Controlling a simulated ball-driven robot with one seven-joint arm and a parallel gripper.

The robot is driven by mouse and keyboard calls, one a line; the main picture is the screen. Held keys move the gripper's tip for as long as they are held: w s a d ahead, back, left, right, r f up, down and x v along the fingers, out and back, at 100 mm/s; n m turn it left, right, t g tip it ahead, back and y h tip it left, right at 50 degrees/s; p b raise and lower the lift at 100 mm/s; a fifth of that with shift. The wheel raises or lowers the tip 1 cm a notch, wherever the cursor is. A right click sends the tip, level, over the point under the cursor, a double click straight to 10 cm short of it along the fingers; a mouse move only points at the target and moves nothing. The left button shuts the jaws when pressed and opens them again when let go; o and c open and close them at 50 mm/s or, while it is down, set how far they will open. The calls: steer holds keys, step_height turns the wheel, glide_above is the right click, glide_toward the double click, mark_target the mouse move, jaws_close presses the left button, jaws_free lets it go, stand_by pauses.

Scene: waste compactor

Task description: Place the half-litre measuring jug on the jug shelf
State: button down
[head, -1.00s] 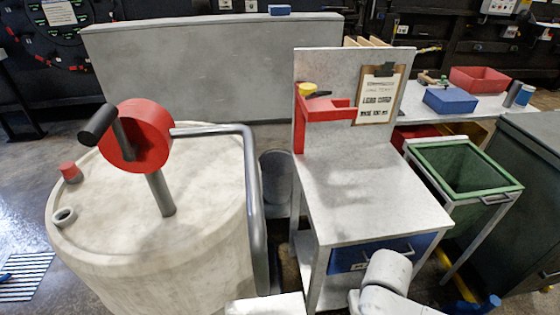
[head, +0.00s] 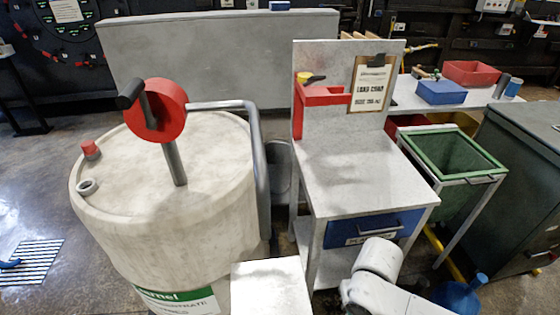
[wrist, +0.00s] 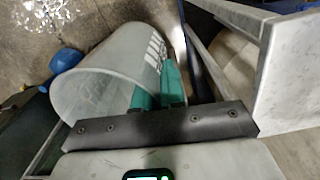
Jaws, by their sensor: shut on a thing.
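The measuring jug (wrist: 105,75) is a translucent pale grey vessel with white markings on its side. It lies tilted in the wrist view, its wide mouth towards the lower left. My gripper (wrist: 160,92) has teal fingers, shut on the jug's wall at its right side. In the head view only my white arm shows at the bottom; the gripper and jug are out of sight there. A workbench (head: 350,170) has a grey top, an upright back panel and a red bracket shelf (head: 325,97) on that panel. No label shows which surface is the jug shelf.
A large pale drum (head: 165,225) with a red wheel (head: 155,110) and a bent metal rail stands left. A green bin (head: 455,155) stands right of the bench. A blue drawer (head: 375,228) is under the benchtop. The benchtop is clear.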

steer(key=w+a+r, duration=0.3)
steer(key=w, duration=0.1)
steer(key=s+d+f, duration=0.1)
steer(key=s, duration=0.1)
steer(key=s+d+f, duration=0.1)
steer(key=d, duration=0.1)
steer(key=s+d+f, duration=0.1)
steer(key=s+f, duration=0.1)
steer(key=shift+s+d, duration=0.35)
